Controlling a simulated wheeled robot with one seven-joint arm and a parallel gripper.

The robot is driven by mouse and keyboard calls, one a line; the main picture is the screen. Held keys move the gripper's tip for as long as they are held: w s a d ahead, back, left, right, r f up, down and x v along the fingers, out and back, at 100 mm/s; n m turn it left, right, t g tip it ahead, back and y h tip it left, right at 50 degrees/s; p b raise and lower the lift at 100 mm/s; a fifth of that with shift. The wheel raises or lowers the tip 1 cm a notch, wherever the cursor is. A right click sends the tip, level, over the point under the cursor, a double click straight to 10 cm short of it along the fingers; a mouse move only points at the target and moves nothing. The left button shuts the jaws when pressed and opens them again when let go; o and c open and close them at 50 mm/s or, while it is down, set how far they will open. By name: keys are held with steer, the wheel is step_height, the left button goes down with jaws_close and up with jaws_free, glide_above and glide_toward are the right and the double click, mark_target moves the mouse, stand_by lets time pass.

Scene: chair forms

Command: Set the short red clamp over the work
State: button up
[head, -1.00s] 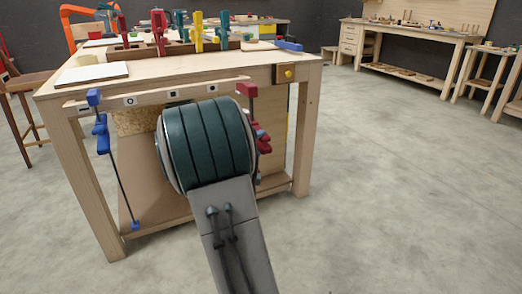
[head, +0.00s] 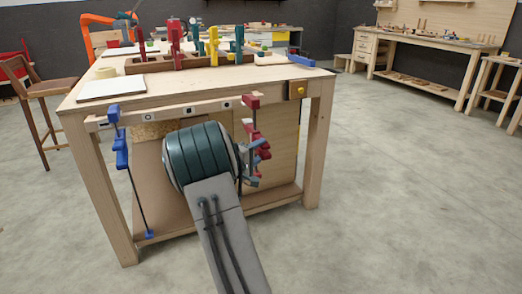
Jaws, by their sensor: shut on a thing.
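The short red clamp (head: 250,102) is in front of the bench's front edge, upright, with its red head near the right end of a pale strip (head: 160,115) carrying small dark-and-white markers. Its red handle (head: 262,152) hangs below. Whether the clamp touches the strip or stands in front of it, I cannot tell. My gripper (head: 251,174) is mostly hidden behind my dark green wrist; its grey parts show beside the clamp's lower end, shut on the clamp. A blue clamp (head: 121,150) hangs at the strip's left end, its bar reaching down.
The wooden bench (head: 190,83) carries a white board (head: 111,89), a rack (head: 150,66) of red, green and yellow clamps, and a blue clamp (head: 301,60). A stool (head: 45,88) stands left. The floor on the right (head: 410,190) is clear.

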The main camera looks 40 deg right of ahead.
steer(key=shift+w, duration=0.1)
stand_by(0.4)
steer(key=shift+s+f+b, duration=0.2)
steer(key=shift+f+b, duration=0.2)
steer(key=shift+b, duration=0.15)
steer(key=shift+a+t, duration=0.1)
steer(key=shift+t, duration=0.2)
